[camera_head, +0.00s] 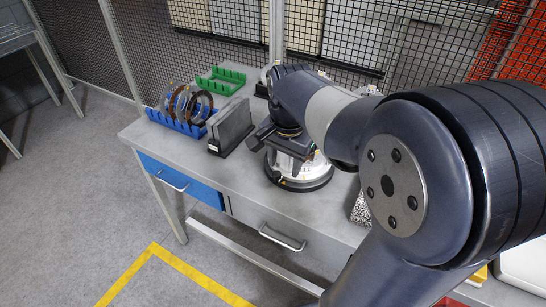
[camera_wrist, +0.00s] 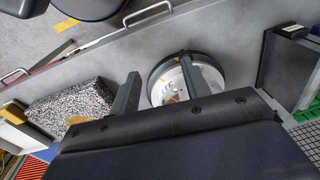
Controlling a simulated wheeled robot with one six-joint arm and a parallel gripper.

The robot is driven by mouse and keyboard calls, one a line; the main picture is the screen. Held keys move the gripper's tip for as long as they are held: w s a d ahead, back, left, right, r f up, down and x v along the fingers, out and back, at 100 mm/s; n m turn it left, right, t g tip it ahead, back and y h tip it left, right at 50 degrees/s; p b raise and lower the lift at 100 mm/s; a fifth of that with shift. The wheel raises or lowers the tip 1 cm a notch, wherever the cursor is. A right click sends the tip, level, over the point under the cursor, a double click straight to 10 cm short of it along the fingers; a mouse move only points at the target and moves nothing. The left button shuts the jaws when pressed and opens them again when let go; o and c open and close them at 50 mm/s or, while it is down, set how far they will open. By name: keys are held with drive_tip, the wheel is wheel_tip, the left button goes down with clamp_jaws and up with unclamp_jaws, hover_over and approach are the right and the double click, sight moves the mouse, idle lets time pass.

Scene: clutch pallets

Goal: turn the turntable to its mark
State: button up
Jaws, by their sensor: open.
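The turntable (camera_head: 303,184) stands on the grey bench, a round silver body with a dark lower ring. My gripper (camera_head: 268,137) is over its left side in the head view, and my arm hides its upper part. In the wrist view the turntable (camera_wrist: 170,84) shows between and beyond the two dark fingers of my gripper (camera_wrist: 164,70), which are spread apart with nothing held. A small yellow patch shows on its rim there. I cannot tell whether the fingers touch it or whether the turntable is at its mark.
A blue rack (camera_head: 178,124) with upright rings, a dark upright block (camera_head: 231,127) and a green rack (camera_head: 220,82) stand left of the turntable. A speckled block (camera_wrist: 75,103) lies on its other side. A mesh fence (camera_head: 345,40) backs the bench (camera_head: 165,140).

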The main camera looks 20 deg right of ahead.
drive_tip(key=m, duration=0.2)
hover_over(277, 173)
drive_tip(key=g+p, duration=0.1)
wheel_tip(277, 173, down, 10)
drive_tip(key=shift+r+p, duration=0.1)
drive_tip(key=shift+p, duration=0.35)
drive_tip(key=shift+c, duration=0.4)
clamp_jaws()
